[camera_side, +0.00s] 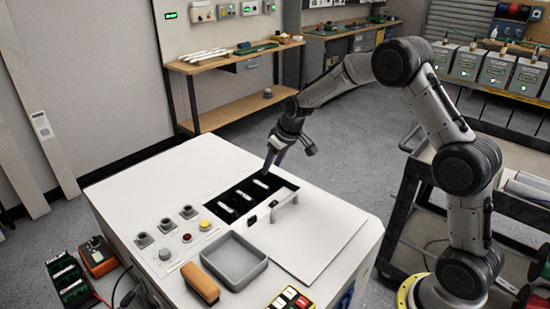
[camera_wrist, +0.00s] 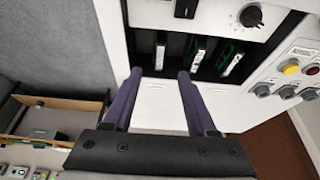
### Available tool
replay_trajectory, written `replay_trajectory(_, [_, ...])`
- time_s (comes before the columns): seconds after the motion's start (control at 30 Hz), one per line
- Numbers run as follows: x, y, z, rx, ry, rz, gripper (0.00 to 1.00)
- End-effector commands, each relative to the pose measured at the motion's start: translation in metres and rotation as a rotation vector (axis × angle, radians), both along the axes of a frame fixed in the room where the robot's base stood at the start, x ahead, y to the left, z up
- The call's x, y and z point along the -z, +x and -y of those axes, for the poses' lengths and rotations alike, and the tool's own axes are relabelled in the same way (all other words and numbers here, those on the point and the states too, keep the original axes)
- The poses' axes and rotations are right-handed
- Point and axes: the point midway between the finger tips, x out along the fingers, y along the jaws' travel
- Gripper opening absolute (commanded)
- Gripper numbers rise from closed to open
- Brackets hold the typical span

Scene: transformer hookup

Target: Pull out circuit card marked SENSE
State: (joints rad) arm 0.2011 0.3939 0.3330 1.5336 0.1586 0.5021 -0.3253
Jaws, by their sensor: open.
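Several circuit cards stand in a dark rectangular opening in the top of the white cabinet (camera_side: 150,195). Three pale card edges show: the far card (camera_side: 261,184), the middle card (camera_side: 244,194) and the near card (camera_side: 227,208). In the wrist view these are a left card (camera_wrist: 160,50), a middle card (camera_wrist: 197,55) and a right card (camera_wrist: 233,65); green shows beside the latter two. The markings are too small to read, so I cannot tell which is SENSE. My gripper (camera_wrist: 159,73) is open and empty, its purple fingers at the opening's far edge, in line with the left card.
A hinged-looking lid panel with a handle (camera_side: 285,207) lies right of the opening. A grey tray (camera_side: 234,262), a brown block (camera_side: 200,284), knobs and a yellow button (camera_side: 205,225) are on the cabinet's near part. The cabinet top left of the opening is clear.

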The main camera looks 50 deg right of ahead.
Motion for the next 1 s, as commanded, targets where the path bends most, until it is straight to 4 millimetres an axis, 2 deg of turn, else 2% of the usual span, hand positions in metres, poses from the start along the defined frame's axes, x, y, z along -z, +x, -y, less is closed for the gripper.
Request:
replay_trajectory(0.2, [0.039,0.015,0.000,0.001,0.001,-0.003,0.57])
replay_trajectory(0.5, [0.082,0.034,-0.001,-0.001,0.001,0.000,0.57])
replay_trajectory(0.7, [0.097,0.041,-0.001,0.000,0.001,0.001,0.57])
replay_trajectory(1.0, [0.100,0.042,-0.001,0.000,0.000,0.002,0.57])
